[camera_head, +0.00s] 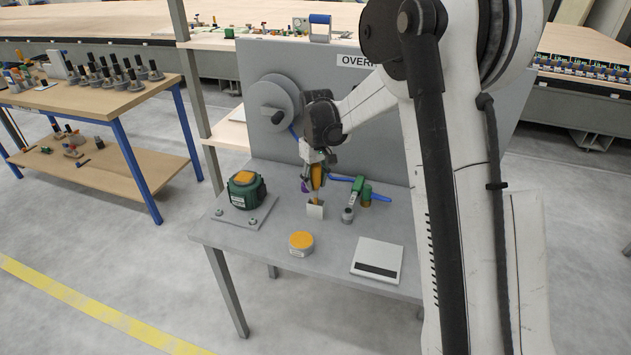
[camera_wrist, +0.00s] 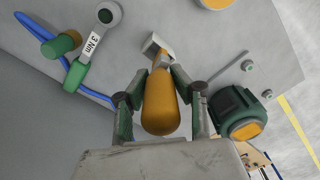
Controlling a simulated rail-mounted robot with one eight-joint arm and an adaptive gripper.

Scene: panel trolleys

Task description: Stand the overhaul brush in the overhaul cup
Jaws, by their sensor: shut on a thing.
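The overhaul brush has a rounded orange handle (camera_wrist: 161,106), also visible in the head view (camera_head: 317,176). My gripper (camera_head: 314,168) is shut on this handle, and its fingers press both sides in the wrist view (camera_wrist: 160,90). The brush points down towards a small pale square cup (camera_head: 315,211), which stands on the grey bench. The cup also shows in the wrist view (camera_wrist: 149,45), beyond the handle. The brush's lower end meets the cup opening in the picture. How deep it sits inside is hidden.
A green motor-like unit (camera_head: 246,188) on a plate is left. An orange-topped tin (camera_head: 301,243) and a white flat box (camera_head: 377,260) are in front.

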